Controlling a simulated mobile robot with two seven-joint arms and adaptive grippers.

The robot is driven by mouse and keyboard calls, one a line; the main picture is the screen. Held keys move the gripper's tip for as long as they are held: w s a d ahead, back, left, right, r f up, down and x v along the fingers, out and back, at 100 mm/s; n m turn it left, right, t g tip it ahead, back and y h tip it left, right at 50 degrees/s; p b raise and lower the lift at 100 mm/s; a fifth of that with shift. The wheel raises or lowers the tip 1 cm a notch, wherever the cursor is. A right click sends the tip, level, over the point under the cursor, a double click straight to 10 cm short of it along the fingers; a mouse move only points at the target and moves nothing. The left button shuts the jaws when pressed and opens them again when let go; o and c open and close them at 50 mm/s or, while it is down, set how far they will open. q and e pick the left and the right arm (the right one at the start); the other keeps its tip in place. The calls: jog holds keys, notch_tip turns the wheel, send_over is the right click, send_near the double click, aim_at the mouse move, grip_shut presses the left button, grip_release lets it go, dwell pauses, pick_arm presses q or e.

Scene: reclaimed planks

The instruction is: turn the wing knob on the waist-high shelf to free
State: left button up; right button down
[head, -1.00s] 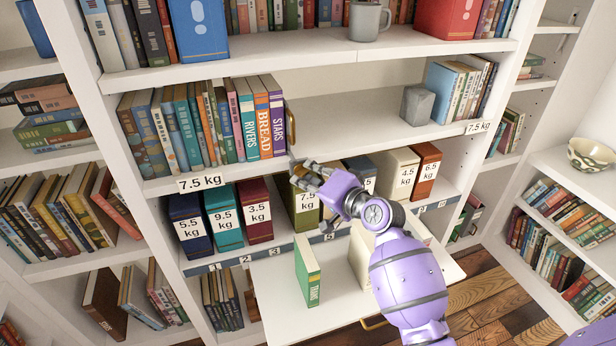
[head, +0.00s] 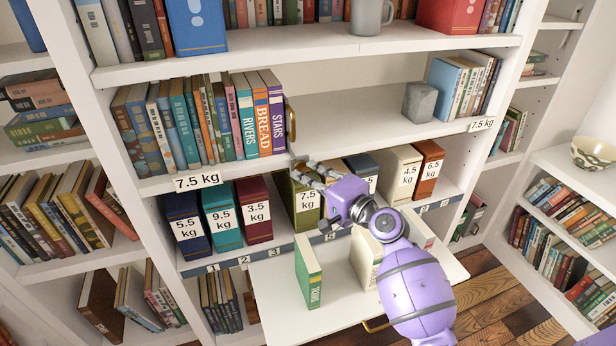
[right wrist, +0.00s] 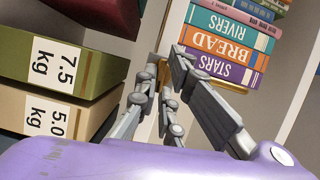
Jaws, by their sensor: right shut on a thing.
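My right gripper (head: 304,166) is at the front edge of the waist-high shelf (head: 350,135), just right of the books and below the brass upright (head: 290,113) beside the STARS book. In the right wrist view its grey fingers (right wrist: 165,95) are closed together in front of the shelf edge. The wing knob is hidden between and behind the fingers, so its angle cannot be told. A brass-coloured bit (right wrist: 162,74) shows by the fingertips. My left gripper is not in view.
Labelled boxes, such as the olive 7.5 kg box (head: 299,205), stand on the shelf below, close to my gripper. A white pull-out board (head: 275,290) carries a green book (head: 308,270). A grey block (head: 419,102) stands on the waist-high shelf, whose middle is clear.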

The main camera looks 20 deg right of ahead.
jog(key=shift+f+m, duration=0.15)
jog(key=shift+m, duration=0.35)
jog(key=c, duration=1.9)
grip_release()
jog(key=shift+o, duration=0.2)
jog(key=v, duration=1.2)
jog(key=shift+f, duration=0.2)
